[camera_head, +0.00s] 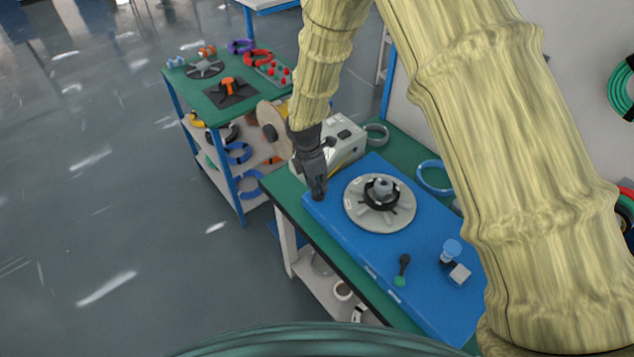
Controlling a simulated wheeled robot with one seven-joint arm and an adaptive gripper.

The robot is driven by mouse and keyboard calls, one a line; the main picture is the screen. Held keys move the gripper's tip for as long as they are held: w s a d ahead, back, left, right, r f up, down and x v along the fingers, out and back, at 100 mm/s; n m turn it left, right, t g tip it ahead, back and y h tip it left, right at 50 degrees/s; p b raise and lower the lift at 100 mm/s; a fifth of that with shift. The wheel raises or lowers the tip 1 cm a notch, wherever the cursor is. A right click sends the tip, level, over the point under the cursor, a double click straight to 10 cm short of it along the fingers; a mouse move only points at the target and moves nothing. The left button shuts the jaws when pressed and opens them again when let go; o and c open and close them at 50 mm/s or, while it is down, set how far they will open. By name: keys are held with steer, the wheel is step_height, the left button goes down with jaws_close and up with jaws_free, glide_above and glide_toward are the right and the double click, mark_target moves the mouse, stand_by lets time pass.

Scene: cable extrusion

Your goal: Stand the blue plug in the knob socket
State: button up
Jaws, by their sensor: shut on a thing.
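My gripper (316,188) points down at the far left corner of the blue mat (340,226). It is shut on a small dark thing that the fingers mostly hide; I cannot tell what it is. A small piece with a light blue round top (452,247), seemingly the blue plug, is on the right part of the mat, apart from my gripper. A grey round plate (362,211) with a black ring and a grey knob (382,187) at its centre lies to the right of my gripper. I cannot tell for certain which part is the knob socket.
A black piece with a green end (402,270) and a pale block (460,273) are on the mat. A white box (343,136) and a blue ring (434,177) are behind. A green-topped shelf (190,92) stands left. My arm covers the right side.

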steer(key=shift+f, duration=0.15)
stand_by(0.3)
steer(key=o, duration=0.9)
steer(key=shift+r+p, duration=2.95)
steer(key=shift+r, duration=1.1)
